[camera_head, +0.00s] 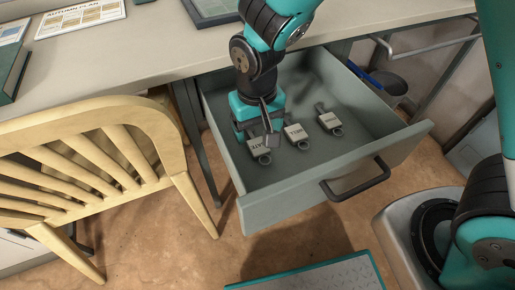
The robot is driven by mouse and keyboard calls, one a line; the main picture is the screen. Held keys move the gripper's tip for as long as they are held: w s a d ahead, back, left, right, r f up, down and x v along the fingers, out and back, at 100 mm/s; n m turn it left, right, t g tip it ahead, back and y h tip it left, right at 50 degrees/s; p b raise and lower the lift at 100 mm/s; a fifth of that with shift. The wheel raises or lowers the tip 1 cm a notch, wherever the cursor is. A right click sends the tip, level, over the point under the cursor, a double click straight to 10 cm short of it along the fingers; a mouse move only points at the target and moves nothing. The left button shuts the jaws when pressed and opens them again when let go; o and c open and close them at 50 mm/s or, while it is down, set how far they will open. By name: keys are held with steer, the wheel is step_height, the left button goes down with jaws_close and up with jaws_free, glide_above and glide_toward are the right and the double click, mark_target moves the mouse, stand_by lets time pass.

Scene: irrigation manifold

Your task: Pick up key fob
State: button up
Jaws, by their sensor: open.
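Three key fobs with pale lettered tags and small rings lie in the open grey-green drawer (372,134). The left fob (260,149) is nearest my gripper. The middle fob (295,131) and the right fob (329,121) lie apart from it, in a row toward the right. My gripper (257,133) is inside the drawer, pointing down over the back part of the left fob. Its jaws are open and hide part of that fob. I cannot tell whether a finger touches it.
The desk top (150,52) overhangs the drawer's back. A wooden chair (105,140) stands close on the left. The drawer has a dark front handle (357,187). A teal-edged step or platform (315,275) is on the floor in front. The drawer's right side is clear.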

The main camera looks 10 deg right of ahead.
mark_target(258, 146)
step_height(258, 146, down, 6)
steer(key=shift+s+d+r+b, duration=0.15)
steer(key=shift+r+b, duration=0.1)
steer(key=shift+b, duration=0.75)
steer(key=shift+r, duration=0.1)
steer(key=c, duration=1)
